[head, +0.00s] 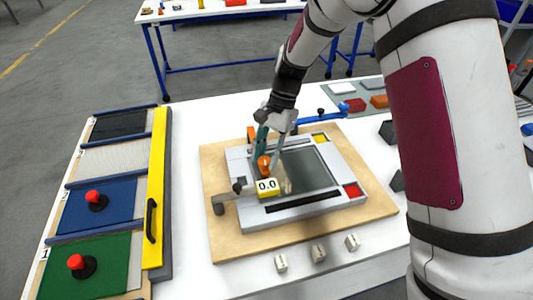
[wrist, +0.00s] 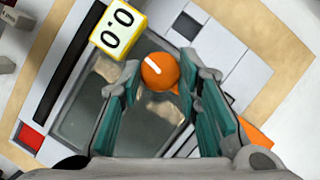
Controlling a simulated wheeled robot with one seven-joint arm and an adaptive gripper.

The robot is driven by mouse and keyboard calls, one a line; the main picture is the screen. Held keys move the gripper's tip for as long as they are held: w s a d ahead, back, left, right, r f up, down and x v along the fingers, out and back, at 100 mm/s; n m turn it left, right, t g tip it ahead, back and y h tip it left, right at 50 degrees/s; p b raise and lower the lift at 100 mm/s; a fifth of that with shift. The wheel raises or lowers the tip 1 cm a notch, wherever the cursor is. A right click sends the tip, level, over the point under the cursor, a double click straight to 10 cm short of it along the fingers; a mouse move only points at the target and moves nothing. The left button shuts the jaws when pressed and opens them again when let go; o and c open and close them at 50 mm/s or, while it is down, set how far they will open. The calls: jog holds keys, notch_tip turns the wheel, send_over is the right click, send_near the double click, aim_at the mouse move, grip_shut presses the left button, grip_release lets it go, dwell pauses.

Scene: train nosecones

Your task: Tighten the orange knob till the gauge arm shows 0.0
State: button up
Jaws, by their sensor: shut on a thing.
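The orange knob (wrist: 160,72) is round with a white line on top. It also shows in the head view (head: 263,164), below my gripper. My gripper (wrist: 162,78) points down with one teal-padded finger on each side of the knob and is shut on it. The knob and gauge belong to a grey framed fixture (head: 309,209) with a dark glassy middle. The gauge arm (head: 228,197) is partly hidden by the block.
The fixture rests on a wooden board (head: 235,246) on a white table. At left are panels with red buttons (head: 94,197) and a yellow bar (head: 156,190) with a black handle. Several small pale blocks (head: 318,253) lie in front. Red and orange pieces lie behind.

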dwell(0.3)
jog(key=o, duration=1.1)
jog(key=v, duration=1.2)
